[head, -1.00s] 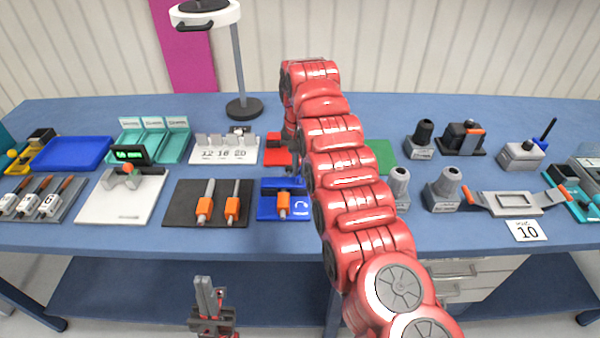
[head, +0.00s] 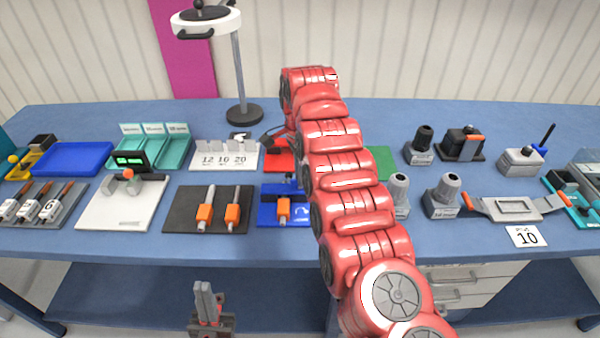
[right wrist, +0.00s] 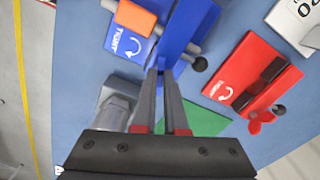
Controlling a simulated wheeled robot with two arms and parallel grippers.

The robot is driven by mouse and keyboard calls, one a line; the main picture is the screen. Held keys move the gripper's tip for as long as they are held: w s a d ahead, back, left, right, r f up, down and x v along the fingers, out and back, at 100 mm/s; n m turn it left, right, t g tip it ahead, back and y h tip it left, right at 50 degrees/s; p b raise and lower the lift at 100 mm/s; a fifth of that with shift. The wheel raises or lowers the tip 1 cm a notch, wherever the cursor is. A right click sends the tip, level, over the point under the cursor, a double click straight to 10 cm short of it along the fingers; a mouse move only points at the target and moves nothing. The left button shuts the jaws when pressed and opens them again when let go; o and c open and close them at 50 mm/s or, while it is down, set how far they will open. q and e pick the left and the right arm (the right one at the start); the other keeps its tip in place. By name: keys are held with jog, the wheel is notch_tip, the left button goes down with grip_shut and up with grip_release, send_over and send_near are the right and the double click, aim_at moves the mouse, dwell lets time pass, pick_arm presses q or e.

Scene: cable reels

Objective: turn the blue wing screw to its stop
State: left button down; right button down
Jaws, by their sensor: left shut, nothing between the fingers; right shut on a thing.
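The blue fixture (head: 268,212) stands at the table's front middle, with an orange block (head: 284,208) and a white arrow label. My right arm covers its right side in the head view. In the right wrist view the fixture's blue wall (right wrist: 188,28) lies just beyond my right gripper (right wrist: 163,72). Its fingers are shut on a small blue part, which I take to be the blue wing screw; the fingertips mostly hide it, so its angle cannot be told. My left gripper (head: 205,298) is shut and empty in front of the table, well away from the fixture.
The red fixture (right wrist: 245,75) with a red wing screw (right wrist: 261,120) stands close behind the blue one. A green plate (right wrist: 205,117) and grey holders (head: 399,190) are to the right. A black board (head: 180,222) with orange-handled tools is to the left.

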jog(key=shift+m, duration=2.2)
jog(key=c, duration=1)
grip_release()
jog(key=shift+o, duration=0.2)
notch_tip(320, 180, up, 5)
jog(key=p, duration=0.2)
jog(key=shift+d+r+p, duration=0.1)
jog(key=shift+r+p, duration=0.1)
jog(key=shift+p, duration=0.2)
notch_tip(320, 180, up, 12)
jog(key=p, duration=1.1)
jog(key=shift+p, duration=0.4)
